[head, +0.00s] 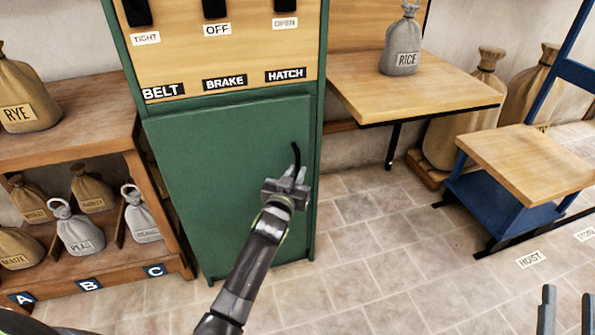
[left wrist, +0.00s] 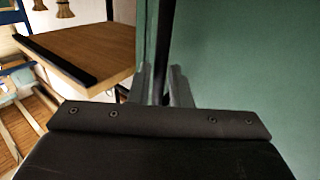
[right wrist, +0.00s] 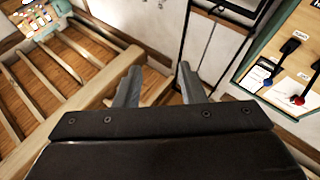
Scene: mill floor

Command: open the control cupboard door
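The control cupboard door (head: 215,180) is a green panel below the wooden switch board. It looks closed, with no clear gap at its edges. A black upright bar handle (head: 296,158) is near its right edge. My left gripper (head: 286,187) is at the lower part of the handle. In the left wrist view the dark handle (left wrist: 158,60) runs between the two fingers, which look closed around it; the green door (left wrist: 245,60) fills the right side. My right gripper (head: 567,310) is at the bottom right corner, away from the cupboard. In the right wrist view (right wrist: 158,88) its fingers are apart and empty.
A shelf (head: 75,105) with sacks stands close left of the cupboard. A wall table (head: 415,85) with a RICE sack (head: 401,45) is on the right. A blue hoist (head: 520,165) stands further right. The tiled floor (head: 370,260) before the cupboard is clear.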

